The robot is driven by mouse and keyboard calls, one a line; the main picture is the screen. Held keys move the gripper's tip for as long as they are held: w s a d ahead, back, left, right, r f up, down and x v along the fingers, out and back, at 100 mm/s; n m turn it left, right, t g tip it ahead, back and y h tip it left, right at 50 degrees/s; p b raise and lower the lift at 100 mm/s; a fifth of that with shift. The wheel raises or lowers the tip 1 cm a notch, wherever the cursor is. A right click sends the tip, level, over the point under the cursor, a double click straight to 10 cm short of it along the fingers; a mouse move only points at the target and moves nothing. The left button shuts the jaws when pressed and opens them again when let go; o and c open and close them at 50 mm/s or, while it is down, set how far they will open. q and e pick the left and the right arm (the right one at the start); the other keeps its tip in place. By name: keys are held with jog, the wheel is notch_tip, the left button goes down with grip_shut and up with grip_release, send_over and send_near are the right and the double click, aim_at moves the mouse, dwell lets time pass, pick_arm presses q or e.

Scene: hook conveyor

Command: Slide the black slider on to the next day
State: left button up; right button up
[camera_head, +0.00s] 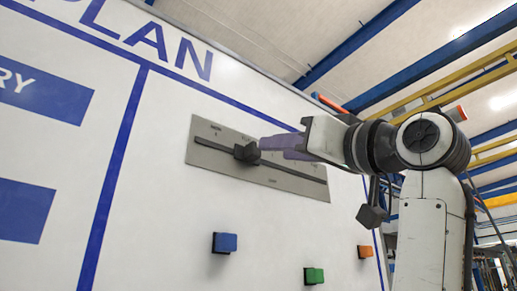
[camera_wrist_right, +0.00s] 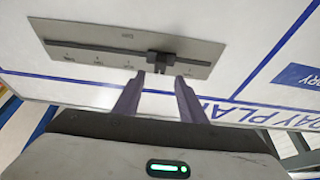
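The black slider (camera_head: 246,153) sits on a dark slot in a grey metal plate (camera_head: 205,155) on the white board, left of the slot's middle in the head view. In the right wrist view the slider (camera_wrist_right: 157,62) is right of the plate's middle. My right gripper (camera_head: 274,147) is open, its purple fingers pointing at the slider. In the wrist view the gripper's fingertips (camera_wrist_right: 160,76) are apart, just short of the slider, one to each side; contact cannot be told. Small day labels on the plate are not readable. My left gripper is not in view.
Blue (camera_head: 225,243), green (camera_head: 314,276) and orange (camera_head: 365,251) blocks stick out from the board below the plate. Blue printed lines and lettering mark the board. The board around the plate is otherwise clear.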

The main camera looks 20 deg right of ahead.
aim_at(257, 150)
jog(key=shift+p+x, duration=1.4)
jog(key=shift+x, duration=2.55)
jog(key=shift+c, duration=0.5)
grip_shut()
jog(key=shift+d, duration=0.1)
